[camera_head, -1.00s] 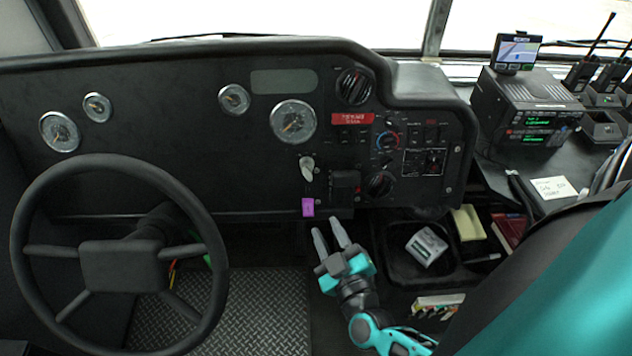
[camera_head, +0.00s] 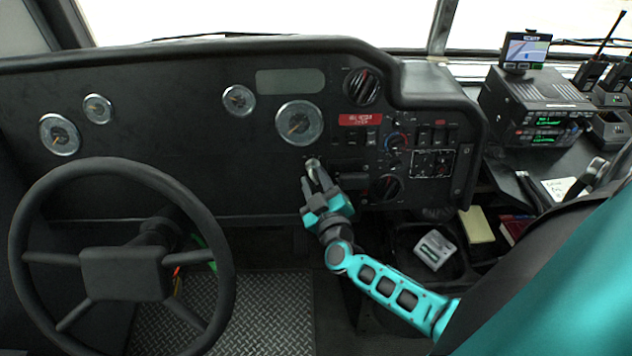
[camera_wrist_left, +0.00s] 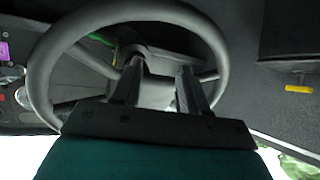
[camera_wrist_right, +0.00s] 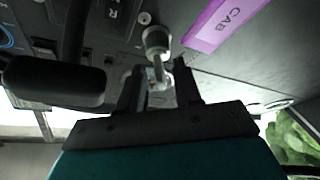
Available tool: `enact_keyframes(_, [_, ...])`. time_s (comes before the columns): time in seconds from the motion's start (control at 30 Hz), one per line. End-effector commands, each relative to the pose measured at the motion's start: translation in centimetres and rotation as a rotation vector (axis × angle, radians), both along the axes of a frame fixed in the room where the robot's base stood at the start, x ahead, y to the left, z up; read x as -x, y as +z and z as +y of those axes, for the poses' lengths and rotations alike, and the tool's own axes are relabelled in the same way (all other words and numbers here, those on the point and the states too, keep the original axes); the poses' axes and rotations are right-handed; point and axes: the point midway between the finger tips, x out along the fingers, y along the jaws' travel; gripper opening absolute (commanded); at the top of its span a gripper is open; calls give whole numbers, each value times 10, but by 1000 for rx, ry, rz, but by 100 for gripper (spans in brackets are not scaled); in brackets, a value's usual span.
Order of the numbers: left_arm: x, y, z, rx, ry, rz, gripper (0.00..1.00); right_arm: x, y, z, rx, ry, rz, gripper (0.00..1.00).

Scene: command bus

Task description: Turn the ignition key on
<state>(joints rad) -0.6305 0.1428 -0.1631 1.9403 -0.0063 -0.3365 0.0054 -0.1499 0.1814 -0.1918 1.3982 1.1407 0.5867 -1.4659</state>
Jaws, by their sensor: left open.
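The ignition key, silver with a round lock collar, is in the dash panel. In the head view its top (camera_head: 312,163) shows just above my right gripper (camera_head: 317,177). In the right wrist view the key (camera_wrist_right: 157,72) hangs from its collar toward the gap between my right fingers (camera_wrist_right: 158,80). These fingers stand apart, one on each side of the key, and I see no clear contact. A purple CAB tag (camera_wrist_right: 222,22) is beside the key; the gripper hides it in the head view. My left gripper (camera_wrist_left: 160,78) is open and empty near the steering wheel, outside the head view.
The steering wheel (camera_head: 45,190) is at left. A dark lever or handle (camera_wrist_right: 55,80) lies close beside the right fingers in the wrist view. Knobs (camera_head: 386,189) and switches crowd the panel right of the key. A radio unit (camera_head: 535,105) stands at the far right.

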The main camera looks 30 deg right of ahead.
Motion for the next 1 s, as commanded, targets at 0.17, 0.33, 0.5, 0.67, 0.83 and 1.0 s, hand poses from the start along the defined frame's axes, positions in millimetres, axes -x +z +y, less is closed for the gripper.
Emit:
enact_keyframes(0.17, [-1, 0, 0, 0, 0, -1, 43, -2, 0, -1, 0, 0, 1, 34])
enact_keyframes(0.33, [-3, 2, 0, 0, 0, -7, 43, -2, 0, -1, 0, 0, 1, 29])
enact_keyframes(0.5, [-6, 3, 0, 0, 0, -12, 43, -1, 0, 0, 0, 1, 1, 13])
enact_keyframes(0.67, [-6, 3, 0, 0, 0, -12, 43, -1, 0, 0, 0, 1, 1, 0])
enact_keyframes(0.83, [-5, 3, 0, 0, 0, -12, 43, -1, 0, 0, 0, 1, 1, 0])
enact_keyframes(1.0, [-4, 2, 0, -1, 0, -9, 43, -1, 0, 0, 0, 1, 1, 0])
